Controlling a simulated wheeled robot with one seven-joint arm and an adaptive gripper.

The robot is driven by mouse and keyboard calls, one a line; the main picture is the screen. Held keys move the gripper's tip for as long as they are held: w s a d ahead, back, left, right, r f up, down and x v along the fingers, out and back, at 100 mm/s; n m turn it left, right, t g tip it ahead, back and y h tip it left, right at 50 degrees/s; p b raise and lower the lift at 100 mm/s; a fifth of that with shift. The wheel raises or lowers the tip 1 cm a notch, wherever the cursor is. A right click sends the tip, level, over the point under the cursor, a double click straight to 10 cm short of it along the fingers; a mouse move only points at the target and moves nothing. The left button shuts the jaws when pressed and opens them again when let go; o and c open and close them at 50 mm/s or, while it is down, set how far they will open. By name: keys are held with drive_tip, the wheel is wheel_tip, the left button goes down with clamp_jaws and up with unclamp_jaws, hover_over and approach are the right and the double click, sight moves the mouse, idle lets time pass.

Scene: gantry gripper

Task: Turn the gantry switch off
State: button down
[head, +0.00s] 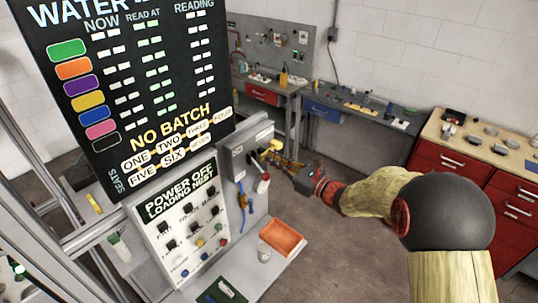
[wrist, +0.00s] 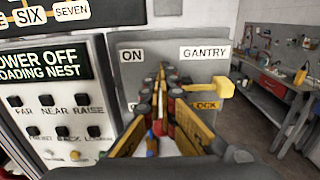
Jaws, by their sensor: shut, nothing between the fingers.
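The gantry switch is a grey box (wrist: 135,72) with labels reading ON and GANTRY, and it fills the middle of the wrist view. Its yellow handle (wrist: 212,87) sticks out toward the right, above a yellow label reading LOCK (wrist: 205,105). The handle also shows in the head view (head: 273,146), at the right end of the console. My gripper (wrist: 161,72) is shut and empty in front of the box, with its tips left of the handle. In the head view my gripper (head: 277,160) is close to the handle; contact is unclear. My fingers hide the box's middle and part of its lower labels.
A button panel (head: 180,215) reading POWER OFF LOADING NEST stands left of the switch, under a black board (head: 128,75). An orange tray (head: 282,237) lies lower down. Open floor (head: 345,235) is to the right.

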drive_tip(key=v, duration=0.6)
drive_tip(key=shift+s+d, duration=0.1)
idle(0.6)
drive_tip(key=s+a+f+n+g+h+b, duration=0.1)
drive_tip(key=s+f+n+g+h, duration=0.1)
drive_tip(key=s+f+n+g, duration=0.55)
drive_tip(key=s+a+f+n+g+h+b, duration=0.15)
drive_tip(key=s+f+n, duration=0.3)
drive_tip(key=s, duration=0.65)
drive_tip(key=s+d+f+n+t+h+b, duration=0.1)
drive_tip(key=s+d+f+n+h+b, duration=0.2)
drive_tip(key=s+d+n+h+b, duration=0.2)
drive_tip(key=s+d+f+n+t+h+b, duration=0.2)
drive_tip(key=s+d+n+h+b, duration=0.4)
drive_tip(key=s+d+b, duration=0.5)
drive_tip(key=d+f+n+b, duration=0.1)
drive_tip(key=d+n+b, duration=0.1)
drive_tip(key=b, duration=0.3)
drive_tip(key=shift+s+n, duration=0.3)
drive_tip(key=shift+s, duration=0.05)
